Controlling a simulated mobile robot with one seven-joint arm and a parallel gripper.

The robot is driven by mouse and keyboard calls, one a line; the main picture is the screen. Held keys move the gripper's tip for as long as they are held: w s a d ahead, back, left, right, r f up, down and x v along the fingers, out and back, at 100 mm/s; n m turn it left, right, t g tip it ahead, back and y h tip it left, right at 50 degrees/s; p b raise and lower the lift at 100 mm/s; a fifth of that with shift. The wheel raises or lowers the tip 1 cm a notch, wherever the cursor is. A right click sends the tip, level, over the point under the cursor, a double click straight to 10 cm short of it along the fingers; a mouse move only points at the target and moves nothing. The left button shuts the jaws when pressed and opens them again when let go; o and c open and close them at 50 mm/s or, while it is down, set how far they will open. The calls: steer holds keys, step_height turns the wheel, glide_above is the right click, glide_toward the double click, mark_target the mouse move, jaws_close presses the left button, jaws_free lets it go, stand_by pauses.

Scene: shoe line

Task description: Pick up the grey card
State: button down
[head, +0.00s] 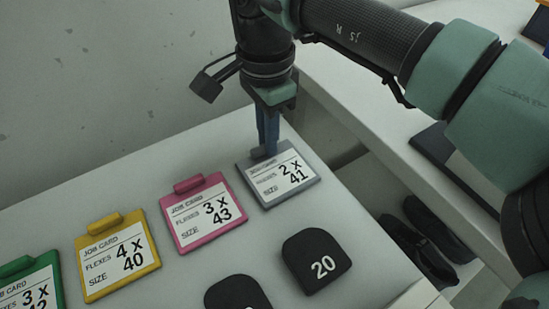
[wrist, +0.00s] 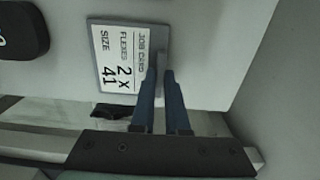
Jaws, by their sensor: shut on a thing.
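The grey card (head: 278,176) lies at the right end of a row of job cards on the white table. It reads "2 x 41". My gripper (head: 267,152) points down at the card's top edge, and its blue fingers are shut on the clip there. In the wrist view the grey card (wrist: 126,54) shows past the fingertips of my gripper (wrist: 160,72), with its text turned sideways.
To the left lie a pink card (head: 204,214), a yellow card (head: 118,257) and a green card (head: 30,287). Black pieces, one marked 20 (head: 316,261), lie in front. Black shoes (head: 420,243) sit lower at the right, beyond the table's edge.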

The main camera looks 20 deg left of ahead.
steer(key=shift+r, duration=0.1)
step_height(320, 180, up, 10)
steer(key=p, duration=0.2)
steer(key=shift+p, duration=0.4)
